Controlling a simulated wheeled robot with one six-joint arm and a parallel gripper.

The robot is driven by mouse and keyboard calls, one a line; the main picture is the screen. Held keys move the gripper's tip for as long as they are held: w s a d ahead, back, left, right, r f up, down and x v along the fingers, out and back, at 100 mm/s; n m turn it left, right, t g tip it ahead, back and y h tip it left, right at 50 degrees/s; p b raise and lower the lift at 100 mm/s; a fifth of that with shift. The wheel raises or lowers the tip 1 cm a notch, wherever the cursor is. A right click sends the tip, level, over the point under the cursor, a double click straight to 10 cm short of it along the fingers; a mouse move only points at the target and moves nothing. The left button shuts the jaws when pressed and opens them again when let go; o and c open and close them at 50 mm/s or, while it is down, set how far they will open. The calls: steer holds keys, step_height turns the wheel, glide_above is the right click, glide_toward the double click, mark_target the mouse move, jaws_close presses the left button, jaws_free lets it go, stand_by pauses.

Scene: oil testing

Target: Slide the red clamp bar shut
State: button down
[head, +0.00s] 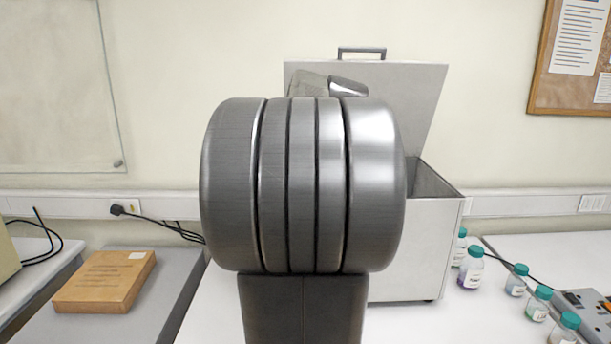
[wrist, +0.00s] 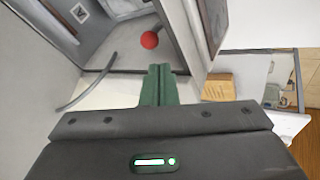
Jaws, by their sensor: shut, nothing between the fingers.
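A round red knob (wrist: 149,40) shows in the wrist view, against the grey inside of the metal box (wrist: 120,35). I cannot tell whether it belongs to the clamp bar; no red bar shows clearly. My gripper (wrist: 157,69) has green fingers that are together and empty. The fingertips point towards the knob and appear apart from it, just below it in the picture. In the head view the metal box (head: 420,250) stands on the white table with its lid (head: 415,90) raised. My own arm hides the box's front and left, and the gripper and knob do not show there.
Several teal-capped bottles (head: 470,270) stand right of the box. A wooden box (head: 106,281) lies on a grey surface at the left and also shows in the wrist view (wrist: 218,87).

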steer(key=p+x, duration=0.1)
steer(key=x, duration=0.6)
steer(key=shift+w+a+f, duration=0.1)
steer(key=shift+a+f, duration=0.1)
steer(key=shift+f, duration=0.05)
steer(key=shift+w+r+p, duration=0.1)
steer(key=shift+w+p, duration=0.2)
steer(key=shift+w, duration=1.25)
steer(key=shift+s, duration=0.1)
